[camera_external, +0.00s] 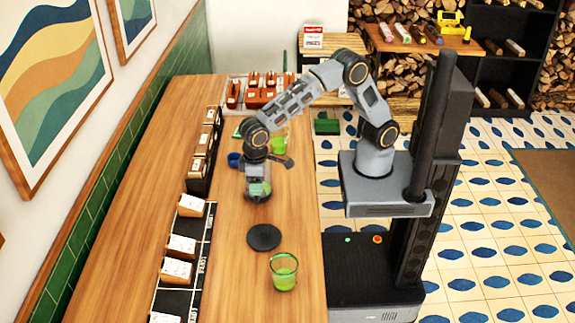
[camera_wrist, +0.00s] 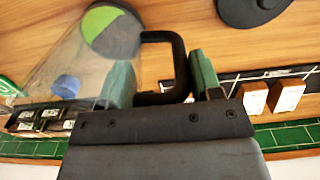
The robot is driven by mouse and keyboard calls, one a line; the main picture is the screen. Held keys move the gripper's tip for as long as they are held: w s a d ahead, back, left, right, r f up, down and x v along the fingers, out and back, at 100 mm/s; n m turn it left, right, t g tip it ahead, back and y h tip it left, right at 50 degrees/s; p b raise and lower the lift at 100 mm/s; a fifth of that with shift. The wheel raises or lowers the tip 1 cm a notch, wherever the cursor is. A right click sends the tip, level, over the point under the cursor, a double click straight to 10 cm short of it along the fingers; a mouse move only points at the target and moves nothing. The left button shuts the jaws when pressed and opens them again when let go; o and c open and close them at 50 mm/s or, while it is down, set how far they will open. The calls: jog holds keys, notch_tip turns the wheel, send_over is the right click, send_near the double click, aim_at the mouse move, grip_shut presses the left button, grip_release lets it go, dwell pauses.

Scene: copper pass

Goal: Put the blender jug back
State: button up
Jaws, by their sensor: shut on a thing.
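The clear blender jug (camera_wrist: 72,58) with a black handle (camera_wrist: 181,68) fills the left of the wrist view. My gripper (camera_wrist: 160,84) has its green fingers on either side of the handle and is shut on it. A round dark and green patch (camera_wrist: 110,30) shows at the jug's far end. In the external view my gripper (camera_external: 258,190) hangs low over the wooden counter; the clear jug is hard to make out there. A flat black disc (camera_external: 265,237) lies bare on the counter just in front of my gripper; it also shows in the wrist view (camera_wrist: 252,8).
A glass with green liquid (camera_external: 284,272) stands near the counter's front right edge. A blue cup (camera_external: 234,160) and another greenish glass (camera_external: 278,145) stand behind my gripper. A black rail with white-topped blocks (camera_external: 181,245) runs along the left. Red-brown items (camera_external: 262,92) sit at the back.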

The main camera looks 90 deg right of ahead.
jog(key=shift+f, duration=0.1)
jog(key=o, duration=1.4)
notch_tip(320, 180, up, 12)
jog(key=shift+r, duration=0.1)
jog(key=shift+s+d+r, duration=0.1)
jog(key=shift+d+r, duration=0.05)
jog(key=shift+d, duration=0.15)
jog(key=s+d+t, duration=0.1)
jog(key=s+d, duration=0.2)
jog(key=d, duration=0.4)
jog(key=s+d+t, duration=0.1)
jog(key=s+d, duration=0.2)
jog(key=d, duration=0.4)
jog(key=s+d+f+t, duration=0.1)
jog(key=s+d+f, duration=0.4)
jog(key=s+d, duration=0.4)
jog(key=shift+s+d+f+t, duration=0.25)
jog(key=shift+s+t, duration=0.15)
jog(key=shift+s, duration=0.5)
